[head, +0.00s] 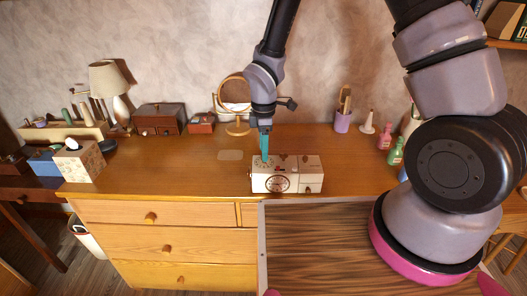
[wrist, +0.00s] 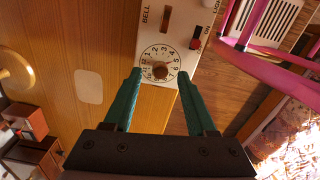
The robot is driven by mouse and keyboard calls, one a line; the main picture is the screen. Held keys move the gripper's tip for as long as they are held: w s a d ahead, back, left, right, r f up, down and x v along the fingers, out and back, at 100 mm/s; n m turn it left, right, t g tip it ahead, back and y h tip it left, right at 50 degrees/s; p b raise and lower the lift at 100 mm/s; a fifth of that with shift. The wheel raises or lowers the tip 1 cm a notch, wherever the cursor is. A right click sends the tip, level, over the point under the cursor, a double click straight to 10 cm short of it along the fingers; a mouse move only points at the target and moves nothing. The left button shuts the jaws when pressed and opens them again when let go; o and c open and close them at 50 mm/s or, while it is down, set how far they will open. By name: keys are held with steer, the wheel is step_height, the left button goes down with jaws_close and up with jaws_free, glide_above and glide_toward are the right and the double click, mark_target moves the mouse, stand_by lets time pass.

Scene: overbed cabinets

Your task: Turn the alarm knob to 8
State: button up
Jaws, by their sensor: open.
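The cream alarm clock (head: 288,175) stands on the wooden dresser top, with a round clock face on its front. In the wrist view its top panel (wrist: 174,24) shows a numbered dial (wrist: 158,58) with a brown knob (wrist: 160,71), a BELL label, and a red switch by ON. My gripper (wrist: 160,80) points down over the dial, its teal fingers apart on either side of the knob. In the head view my gripper (head: 265,158) is above the left part of the clock. I cannot tell whether the fingers touch the knob or where the knob points.
The dresser top (head: 200,165) is clear to the left of the clock. A round mirror (head: 236,101) and small boxes stand behind. A tissue box (head: 79,161) and lamp (head: 110,82) are at left, a purple cup (head: 342,122) and bottles (head: 395,152) at right.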

steer(key=shift+f, duration=0.65)
jaws_close()
steer(key=shift+m, duration=0.3)
